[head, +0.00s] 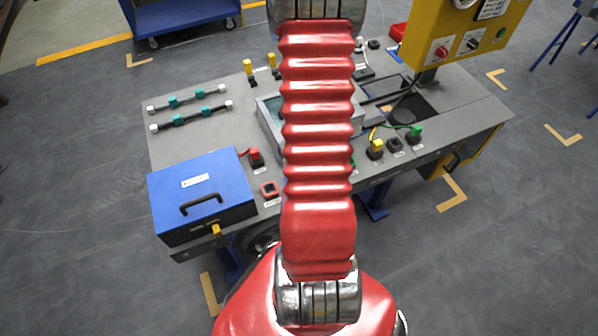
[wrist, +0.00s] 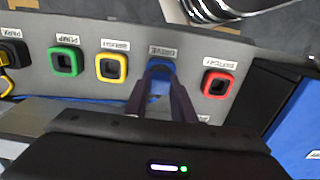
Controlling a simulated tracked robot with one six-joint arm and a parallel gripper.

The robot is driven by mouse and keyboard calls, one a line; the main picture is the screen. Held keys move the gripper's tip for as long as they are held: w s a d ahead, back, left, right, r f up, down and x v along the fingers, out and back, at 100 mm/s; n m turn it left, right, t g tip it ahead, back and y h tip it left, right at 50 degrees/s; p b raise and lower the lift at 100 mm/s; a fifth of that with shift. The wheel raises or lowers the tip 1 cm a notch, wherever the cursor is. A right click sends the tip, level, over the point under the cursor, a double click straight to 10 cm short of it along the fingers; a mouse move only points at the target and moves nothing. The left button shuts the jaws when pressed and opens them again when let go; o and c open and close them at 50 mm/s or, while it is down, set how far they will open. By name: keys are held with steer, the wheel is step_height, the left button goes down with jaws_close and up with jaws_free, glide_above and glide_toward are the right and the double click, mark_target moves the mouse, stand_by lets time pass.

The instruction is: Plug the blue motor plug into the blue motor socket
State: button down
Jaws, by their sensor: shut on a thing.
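In the wrist view the blue motor socket (wrist: 158,66) sits in the grey panel under a label that reads DRIVE. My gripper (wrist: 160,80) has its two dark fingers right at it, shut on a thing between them. That thing is blue where it shows, which fits the blue motor plug, but plug and socket merge there. I cannot tell whether the plug is inside the socket or just in front of it. In the head view my red arm hides the gripper, plug and blue socket.
In the wrist view a yellow socket (wrist: 111,67) and a green socket (wrist: 65,61) lie left of the blue one, and a red socket (wrist: 218,84) lies right. In the head view a blue box (head: 203,190) stands at the bench's left, and a green plug (head: 415,131) at its right.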

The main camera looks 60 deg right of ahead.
steer(key=c, duration=1.4)
jaws_free()
step_height(320, 180, up, 14)
steer(key=shift+f, duration=0.15)
stand_by(0.4)
